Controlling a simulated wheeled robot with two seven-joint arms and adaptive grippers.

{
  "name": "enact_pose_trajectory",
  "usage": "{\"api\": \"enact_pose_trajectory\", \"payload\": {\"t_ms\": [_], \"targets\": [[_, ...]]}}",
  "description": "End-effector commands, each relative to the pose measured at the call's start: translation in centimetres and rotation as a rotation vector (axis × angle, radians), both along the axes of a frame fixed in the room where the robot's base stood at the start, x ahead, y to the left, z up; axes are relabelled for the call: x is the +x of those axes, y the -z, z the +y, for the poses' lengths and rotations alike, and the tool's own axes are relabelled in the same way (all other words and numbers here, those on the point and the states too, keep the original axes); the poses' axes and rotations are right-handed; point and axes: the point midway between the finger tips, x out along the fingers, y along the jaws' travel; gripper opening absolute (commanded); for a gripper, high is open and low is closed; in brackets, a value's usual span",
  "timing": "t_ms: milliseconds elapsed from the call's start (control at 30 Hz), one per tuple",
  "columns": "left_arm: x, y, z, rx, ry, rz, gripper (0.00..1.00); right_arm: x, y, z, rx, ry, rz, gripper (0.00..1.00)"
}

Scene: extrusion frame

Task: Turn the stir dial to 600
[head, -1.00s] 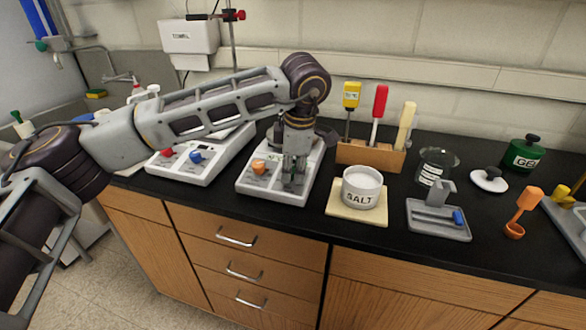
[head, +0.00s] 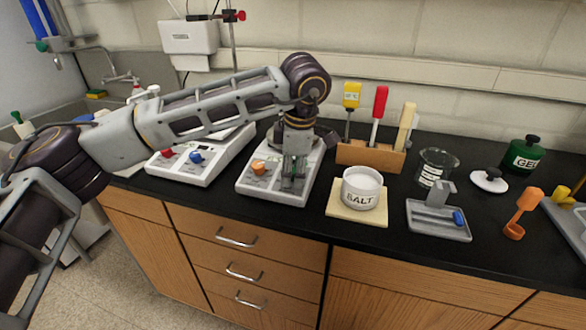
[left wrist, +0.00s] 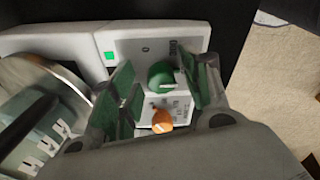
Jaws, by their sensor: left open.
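A white hotplate-like device (head: 250,186) stands at the counter's front edge with an orange dial (head: 259,167) on its face. In the left wrist view, a green dial (left wrist: 160,75) with a pale mark sits on the same panel, beside the orange dial (left wrist: 162,121). Printed "0" and "300" show near the green dial; the other markings are too small to read. My left gripper (head: 292,172) points down over the panel. Its open fingers (left wrist: 163,92) stand on either side of the green dial; I cannot tell whether they touch it. In the head view the gripper mostly hides this dial.
A second white device (head: 195,170) with red and blue knobs stands to the left. A salt jar (head: 360,187) on a pale tile stands to the right. Behind are a wooden tool rack (head: 365,156) and a glass beaker (head: 437,167). A grey tray (head: 438,222) lies further right.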

Motion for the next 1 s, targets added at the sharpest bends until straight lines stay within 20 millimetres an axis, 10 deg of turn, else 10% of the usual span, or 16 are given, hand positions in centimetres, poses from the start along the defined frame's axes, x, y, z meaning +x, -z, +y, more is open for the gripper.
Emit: {"api": "enact_pose_trajectory", "payload": {"t_ms": [1000], "targets": [[-2.3,-11.1,-1.0,0.0,0.0,-0.001,0.47,0.1,-0.1,0.2,0.003,-0.001,-0.001,0.46]]}}
